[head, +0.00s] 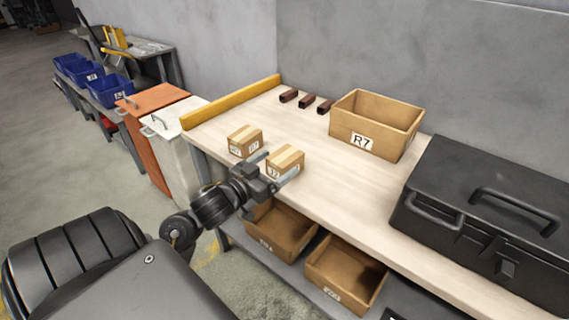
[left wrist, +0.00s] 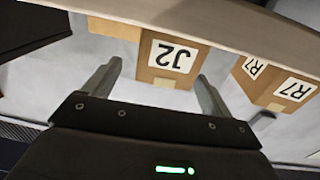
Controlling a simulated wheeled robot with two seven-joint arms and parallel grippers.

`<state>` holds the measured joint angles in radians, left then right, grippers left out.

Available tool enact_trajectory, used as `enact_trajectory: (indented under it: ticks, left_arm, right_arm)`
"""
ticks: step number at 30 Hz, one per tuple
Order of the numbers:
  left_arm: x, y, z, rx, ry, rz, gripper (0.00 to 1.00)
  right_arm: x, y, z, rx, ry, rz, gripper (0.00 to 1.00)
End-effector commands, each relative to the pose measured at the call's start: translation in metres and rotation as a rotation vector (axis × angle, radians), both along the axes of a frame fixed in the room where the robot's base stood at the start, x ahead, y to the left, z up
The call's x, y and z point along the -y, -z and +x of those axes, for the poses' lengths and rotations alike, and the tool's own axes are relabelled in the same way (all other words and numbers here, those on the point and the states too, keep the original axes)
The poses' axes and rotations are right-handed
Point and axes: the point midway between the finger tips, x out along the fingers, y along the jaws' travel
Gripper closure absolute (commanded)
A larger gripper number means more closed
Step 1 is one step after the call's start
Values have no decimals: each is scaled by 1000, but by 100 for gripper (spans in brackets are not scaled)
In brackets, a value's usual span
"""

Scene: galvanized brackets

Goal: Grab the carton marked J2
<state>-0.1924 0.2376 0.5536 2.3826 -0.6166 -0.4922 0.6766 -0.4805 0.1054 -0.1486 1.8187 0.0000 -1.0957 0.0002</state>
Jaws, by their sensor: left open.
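The carton marked J2 (head: 287,157) is a small brown box with a paler tape strip, near the table's front edge. In the left wrist view the J2 carton (left wrist: 171,60) shows its label upside down. My left gripper (head: 282,163) is open, its fingers pointing at the label side. In the left wrist view the gripper (left wrist: 158,71) has the carton ahead between its fingers, closer to the right one; I cannot tell whether that finger touches it. A similar carton marked R7 (head: 245,141) stands to the left. My right gripper is not in view.
A brown bin marked R7 (head: 376,121) stands farther back, with several dark red pieces (head: 307,101) beside it. A black toolbox (head: 485,215) fills the table's right part. A yellow rail (head: 232,101) edges the left end. Brown bins (head: 345,272) sit on the lower shelf.

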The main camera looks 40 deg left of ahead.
Motion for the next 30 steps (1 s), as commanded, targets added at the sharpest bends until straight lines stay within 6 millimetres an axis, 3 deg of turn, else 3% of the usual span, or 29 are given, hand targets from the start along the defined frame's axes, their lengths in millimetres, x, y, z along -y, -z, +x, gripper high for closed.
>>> enact_trajectory:
  ticks: [8,18,27,30]
  left_arm:
    - [-1,0,9,-2,-2,-1,15]
    - [-4,-2,52,0,-4,-1,15]
    - [-3,-2,57,-2,-4,0,15]
    - [-4,-2,57,-1,-4,0,29]
  right_arm:
    - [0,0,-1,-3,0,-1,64]
    - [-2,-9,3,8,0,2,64]
    - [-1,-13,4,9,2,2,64]
    - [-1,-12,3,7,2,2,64]
